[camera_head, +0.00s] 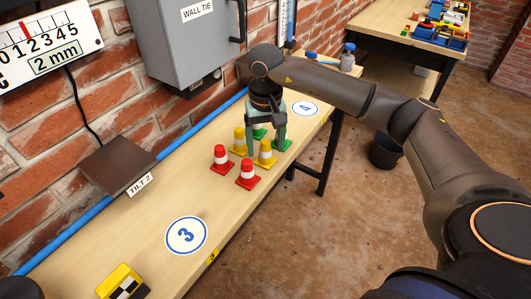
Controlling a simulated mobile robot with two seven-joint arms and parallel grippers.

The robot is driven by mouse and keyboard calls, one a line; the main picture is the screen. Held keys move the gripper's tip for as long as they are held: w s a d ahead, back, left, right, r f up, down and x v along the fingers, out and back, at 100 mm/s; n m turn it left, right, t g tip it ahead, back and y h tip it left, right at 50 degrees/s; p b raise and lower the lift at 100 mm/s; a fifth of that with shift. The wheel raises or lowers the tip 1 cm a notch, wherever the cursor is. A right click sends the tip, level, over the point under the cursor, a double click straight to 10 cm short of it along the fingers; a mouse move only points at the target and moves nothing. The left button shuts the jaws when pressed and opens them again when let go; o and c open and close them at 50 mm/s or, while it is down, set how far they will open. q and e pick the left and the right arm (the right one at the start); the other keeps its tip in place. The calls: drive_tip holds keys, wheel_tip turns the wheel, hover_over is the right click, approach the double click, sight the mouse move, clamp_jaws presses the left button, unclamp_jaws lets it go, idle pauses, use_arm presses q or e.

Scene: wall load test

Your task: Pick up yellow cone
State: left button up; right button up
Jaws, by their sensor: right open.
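Two yellow cones with white bands stand on the wooden bench among red and green cones. One yellow cone (239,142) is at the left of my right gripper, and the other yellow cone (265,156) is just in front of it. My right gripper (267,147) points down over the cone group with its two fingers apart. It partly hides the green cones (286,145) behind. I cannot tell whether a finger touches a cone. My left gripper is not in view.
Two red cones (221,160) stand in front of the group. A grey wall box (185,40), a dark tilt plate (118,165) and a blue pipe (170,150) line the brick wall. A yellow marker block (118,279) lies at the near end. The bench around the number 3 disc (186,236) is clear.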

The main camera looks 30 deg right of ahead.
drive_tip(key=shift+f, duration=0.55)
clamp_jaws()
